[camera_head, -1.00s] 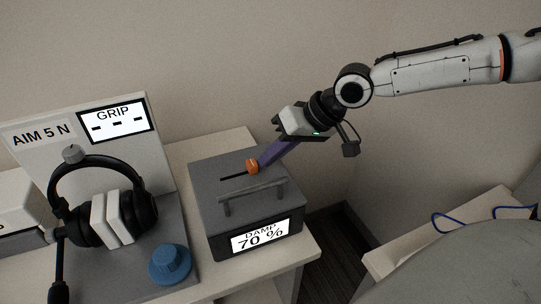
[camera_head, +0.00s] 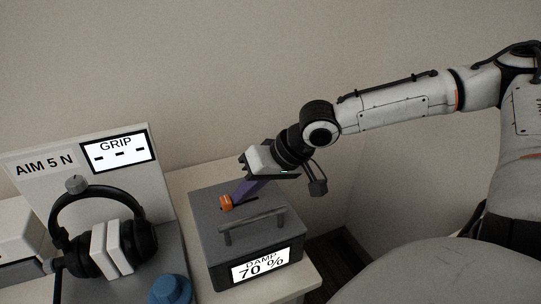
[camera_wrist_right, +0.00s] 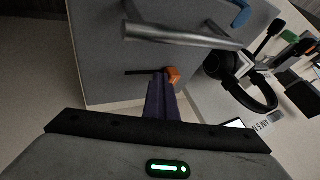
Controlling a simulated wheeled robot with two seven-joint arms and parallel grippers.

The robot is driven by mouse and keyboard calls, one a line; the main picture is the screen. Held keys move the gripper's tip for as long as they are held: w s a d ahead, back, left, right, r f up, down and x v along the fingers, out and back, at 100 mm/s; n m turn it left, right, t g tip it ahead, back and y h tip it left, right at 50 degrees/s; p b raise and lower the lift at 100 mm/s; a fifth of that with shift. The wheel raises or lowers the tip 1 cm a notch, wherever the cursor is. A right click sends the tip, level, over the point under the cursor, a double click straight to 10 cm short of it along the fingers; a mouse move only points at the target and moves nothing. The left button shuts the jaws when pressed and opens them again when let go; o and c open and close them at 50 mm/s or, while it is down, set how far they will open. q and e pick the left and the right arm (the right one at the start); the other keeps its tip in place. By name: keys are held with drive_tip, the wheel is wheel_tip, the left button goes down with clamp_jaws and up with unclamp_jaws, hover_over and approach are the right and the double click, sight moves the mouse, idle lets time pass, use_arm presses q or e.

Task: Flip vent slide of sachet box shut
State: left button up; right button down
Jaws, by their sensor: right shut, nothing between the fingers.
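The sachet box (camera_head: 205,222) is a grey box with a handle (camera_head: 254,220) on top and a front display reading DAMP 70 %. Its orange vent slide knob (camera_head: 226,202) sits at the left end of a dark slot in the lid; bare slot shows to its right. In the right wrist view the knob (camera_wrist_right: 173,75) is at the slot's right end. My right gripper (camera_head: 238,196) is shut and empty, its purple fingers tilted down beside the knob. In the wrist view the fingertips (camera_wrist_right: 160,77) are against or very near the knob's slot side. My left gripper is not in view.
Left of the box, black headphones (camera_head: 70,207) rest on a stand before a panel with a GRIP display (camera_head: 117,151). A blue knob (camera_head: 170,290) is at the bottom, close to the box. The wall is behind; right of the box is a gap down to the floor.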

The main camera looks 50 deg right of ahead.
drive_tip(key=shift+s+d+r+p, duration=0.2)
drive_tip(key=shift+d+p, duration=0.4)
drive_tip(key=shift+p, duration=0.4)
drive_tip(key=shift+s+d+r+p, duration=0.15)
drive_tip(key=shift+s+d+p, duration=0.15)
drive_tip(key=shift+d+p, duration=0.45)
drive_tip(key=shift+s+d+r+p, duration=0.15)
drive_tip(key=shift+s+d+p, duration=0.2)
drive_tip(key=shift+p, duration=0.85)
drive_tip(key=shift+d+f+b, duration=0.15)
drive_tip(key=shift+f+b, duration=0.05)
drive_tip(key=shift+b, duration=0.1)
drive_tip(key=shift+s+r, duration=0.15)
drive_tip(key=shift+r, duration=0.2)
drive_tip(key=shift+s+d+r, duration=0.5)
drive_tip(key=shift+r, duration=0.1)
drive_tip(key=v, duration=0.7)
drive_tip(key=shift+s+a, duration=0.1)
drive_tip(key=shift+s, duration=0.05)
